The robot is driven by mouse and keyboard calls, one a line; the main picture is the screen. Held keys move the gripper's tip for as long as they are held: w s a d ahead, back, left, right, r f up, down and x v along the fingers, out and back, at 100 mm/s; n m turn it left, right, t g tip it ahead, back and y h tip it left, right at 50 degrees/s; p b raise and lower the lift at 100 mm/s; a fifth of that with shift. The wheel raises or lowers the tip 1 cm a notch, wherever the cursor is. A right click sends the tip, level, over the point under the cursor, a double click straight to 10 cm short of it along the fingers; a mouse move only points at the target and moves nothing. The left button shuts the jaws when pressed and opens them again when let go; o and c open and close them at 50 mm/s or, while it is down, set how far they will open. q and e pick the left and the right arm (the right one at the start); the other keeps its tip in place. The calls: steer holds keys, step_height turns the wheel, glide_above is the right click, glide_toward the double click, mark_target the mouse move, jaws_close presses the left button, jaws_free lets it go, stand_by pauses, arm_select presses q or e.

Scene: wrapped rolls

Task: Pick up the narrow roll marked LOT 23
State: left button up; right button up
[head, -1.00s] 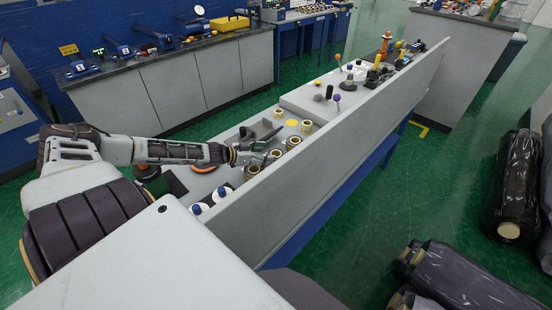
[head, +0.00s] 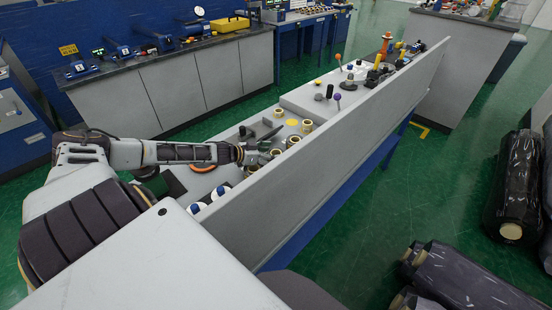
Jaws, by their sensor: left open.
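Several short rolls with pale ring ends stand on the grey bench, among them one (head: 293,141) beside my left gripper and one (head: 307,126) further back. Another roll (head: 275,153) is close to the gripper's fingers and partly hidden by them or the panel. No LOT marking is readable, so I cannot tell which roll is LOT 23. My left gripper (head: 266,158) is open and low over the bench among these rolls. Whether it touches one is unclear. My right gripper is not in view.
A tall grey panel (head: 340,140) runs along the bench's near right side. Knobs and levers (head: 338,97) stand further along. Large dark wrapped rolls (head: 511,190) are on the green floor at right. Another counter (head: 175,88) stands behind.

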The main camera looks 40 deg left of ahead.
arm_select(q)
steer(key=shift+w, duration=0.2)
stand_by(0.5)
steer(key=c, duration=0.9)
steer(key=shift+r, duration=0.15)
steer(key=shift+r, duration=0.95)
step_height(320, 180, up, 10)
steer(key=f+p, duration=0.1)
steer(key=p, duration=0.3)
step_height(320, 180, up, 5)
steer(key=p, duration=0.3)
glide_above(271, 154)
steer(key=shift+d+r+p, duration=0.15)
steer(key=shift+r+p, duration=0.25)
steer(key=shift+r, duration=0.5)
